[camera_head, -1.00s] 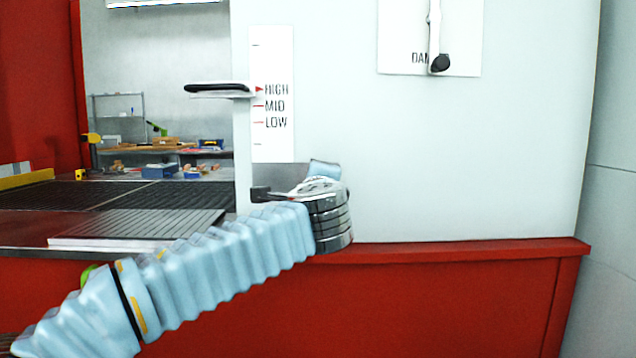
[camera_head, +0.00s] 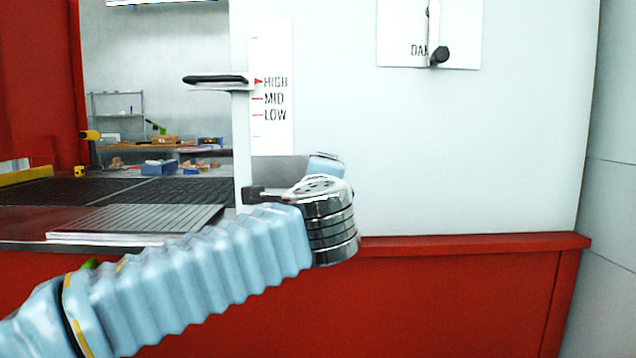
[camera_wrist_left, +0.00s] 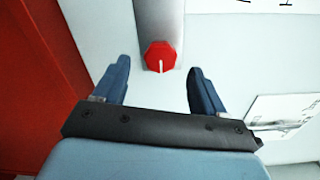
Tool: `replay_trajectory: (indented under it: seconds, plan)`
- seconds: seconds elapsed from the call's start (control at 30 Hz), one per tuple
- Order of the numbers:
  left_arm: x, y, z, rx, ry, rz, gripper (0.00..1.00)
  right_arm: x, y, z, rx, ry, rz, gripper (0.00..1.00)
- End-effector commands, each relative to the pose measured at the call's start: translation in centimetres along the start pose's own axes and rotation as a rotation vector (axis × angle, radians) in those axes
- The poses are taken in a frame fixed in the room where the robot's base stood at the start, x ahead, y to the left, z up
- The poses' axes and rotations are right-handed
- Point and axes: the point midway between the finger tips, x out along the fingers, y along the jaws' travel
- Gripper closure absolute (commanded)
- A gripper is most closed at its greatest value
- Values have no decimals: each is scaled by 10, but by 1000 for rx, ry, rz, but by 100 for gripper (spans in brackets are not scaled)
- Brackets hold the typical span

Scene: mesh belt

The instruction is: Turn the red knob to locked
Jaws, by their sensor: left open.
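The red knob (camera_wrist_left: 160,57) shows in the left wrist view, near the top middle. It is eight-sided with a white line on its face that points toward the bottom of that picture. My left gripper (camera_wrist_left: 157,80) is open, with one blue finger on each side of the knob's line and a gap to it. The fingers do not touch the knob. In the head view my left arm (camera_head: 190,270) reaches in from the lower left, and its wrist hides the knob there. My right gripper is in neither view.
A white panel carries a HIGH, MID, LOW scale (camera_head: 271,130) with a black-topped pointer (camera_head: 216,80). A damper plate (camera_head: 400,50) with a black-knobbed lever (camera_head: 439,55) is at upper right. A red ledge (camera_head: 480,246) runs below. A dark mesh belt (camera_head: 60,192) lies left.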

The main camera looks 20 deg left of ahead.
Motion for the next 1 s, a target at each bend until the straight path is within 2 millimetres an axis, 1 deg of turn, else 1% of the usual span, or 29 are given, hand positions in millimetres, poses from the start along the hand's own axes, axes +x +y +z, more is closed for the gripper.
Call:
replay_trajectory:
  seconds: [0.03,0.2,0.3,0.43,0.53,0.77,0.83,0.87,0.93,0.97,1.0]
  plan:
    - [-14,2,-1,-1,3,-4,29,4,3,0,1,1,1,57]
    - [-52,2,-1,0,2,-1,29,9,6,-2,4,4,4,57]
    - [-68,1,0,1,0,-1,29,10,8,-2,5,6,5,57]
    - [-80,1,0,1,0,0,29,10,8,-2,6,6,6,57]
    - [-83,0,0,1,1,0,29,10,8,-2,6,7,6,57]
    - [-83,0,0,1,0,1,29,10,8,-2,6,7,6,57]
    - [-81,4,-4,4,7,9,29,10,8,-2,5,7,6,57]
    - [-78,8,-8,6,14,19,29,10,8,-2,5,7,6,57]
    - [-68,26,-23,13,47,59,29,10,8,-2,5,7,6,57]
    - [-62,38,-32,17,66,84,29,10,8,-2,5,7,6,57]
    - [-54,57,-47,21,100,128,29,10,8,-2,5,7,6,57]
